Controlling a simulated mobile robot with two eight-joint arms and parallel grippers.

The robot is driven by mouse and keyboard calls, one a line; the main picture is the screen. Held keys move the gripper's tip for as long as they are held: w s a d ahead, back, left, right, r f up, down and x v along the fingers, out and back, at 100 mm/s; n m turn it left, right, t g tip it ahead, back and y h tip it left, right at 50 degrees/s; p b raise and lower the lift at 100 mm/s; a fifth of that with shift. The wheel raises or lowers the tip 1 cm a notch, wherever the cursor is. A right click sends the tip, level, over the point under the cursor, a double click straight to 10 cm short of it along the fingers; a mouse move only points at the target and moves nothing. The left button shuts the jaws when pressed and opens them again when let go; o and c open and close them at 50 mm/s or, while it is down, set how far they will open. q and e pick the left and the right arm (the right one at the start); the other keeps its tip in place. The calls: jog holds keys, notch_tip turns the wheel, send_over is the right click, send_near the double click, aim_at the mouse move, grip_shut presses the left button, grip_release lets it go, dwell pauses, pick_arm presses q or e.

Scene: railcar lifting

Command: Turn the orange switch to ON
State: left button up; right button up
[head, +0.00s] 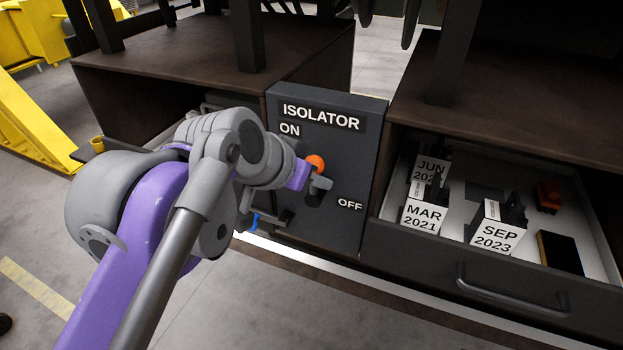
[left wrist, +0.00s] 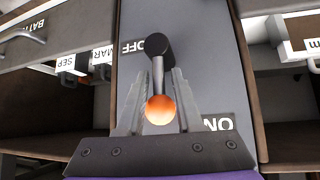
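The orange switch is a lever with an orange ball knob (head: 315,162) on the dark isolator panel (head: 366,130), with ON marked at the upper left and OFF at the lower right. In the left wrist view, the knob (left wrist: 160,110) lies between the two fingers of my left gripper (left wrist: 159,85), and its grey shaft runs to a black pivot (left wrist: 155,47). The fingers are on both sides of the knob, close to it; whether they press on it is unclear. In the head view, my left gripper (head: 310,178) is at the lever, partly hidden by my arm. My right gripper is not in view.
Brown cabinets stand on both sides. The floor in front is clear. Yellow structures stand at the far left.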

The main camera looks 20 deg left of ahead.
pick_arm(q)
jog(key=shift+o, duration=0.7)
jog(key=shift+w+r, duration=0.1)
jog(key=shift+w, duration=0.1)
jog(key=v, duration=1)
jog(key=shift+s+r, duration=0.15)
jog(key=shift+s, duration=0.1)
jog(key=s+a+f+n+g+y, duration=0.1)
jog(key=s+f, duration=0.1)
jog(key=f, duration=1.6)
jog(key=s+f+n+g+y, duration=0.1)
jog(key=s+f+n, duration=0.1)
jog(key=f, duration=1.6)
jog(key=shift+a+g+y, duration=0.3)
jog(key=shift+a, duration=0.1)
jog(key=shift+f, duration=0.15)
